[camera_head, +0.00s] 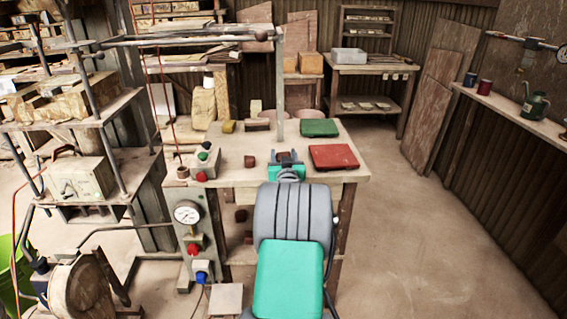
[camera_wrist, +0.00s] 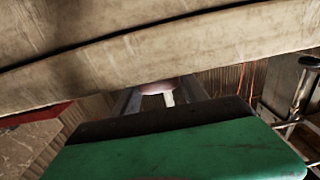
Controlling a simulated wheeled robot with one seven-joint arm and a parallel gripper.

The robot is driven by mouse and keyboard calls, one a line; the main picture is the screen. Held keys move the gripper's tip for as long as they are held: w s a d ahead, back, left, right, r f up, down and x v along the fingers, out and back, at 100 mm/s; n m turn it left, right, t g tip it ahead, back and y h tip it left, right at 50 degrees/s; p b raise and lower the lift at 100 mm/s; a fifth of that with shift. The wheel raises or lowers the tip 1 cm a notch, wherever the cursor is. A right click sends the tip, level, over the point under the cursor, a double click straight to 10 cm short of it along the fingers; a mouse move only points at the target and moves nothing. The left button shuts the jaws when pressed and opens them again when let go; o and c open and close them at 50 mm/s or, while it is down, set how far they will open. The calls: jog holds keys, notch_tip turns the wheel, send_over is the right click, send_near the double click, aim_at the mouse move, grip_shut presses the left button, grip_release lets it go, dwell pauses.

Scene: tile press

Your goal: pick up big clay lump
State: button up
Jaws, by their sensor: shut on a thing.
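My gripper (camera_head: 285,157) is over the front part of the worktable (camera_head: 225,172). Its jaws are shut on a reddish-brown clay lump (camera_head: 283,156), mostly hidden by the fingers. In the wrist view my gripper (camera_wrist: 160,95) shows two dark fingers with the pinkish clay lump (camera_wrist: 158,87) between them. I cannot tell whether the lump is clear of the tabletop. A smaller dark red-brown lump (camera_head: 249,161) stands on the table to the left of my gripper.
A red tray (camera_head: 333,157) lies right of my gripper, and a green tray (camera_head: 319,128) behind it. Green and red buttons (camera_head: 203,156) stand on the table's left. A metal post and overhead bar (camera_head: 190,40) span the back. The floor at right is clear.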

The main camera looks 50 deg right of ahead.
grip_shut()
jog(key=shift+r, duration=0.1)
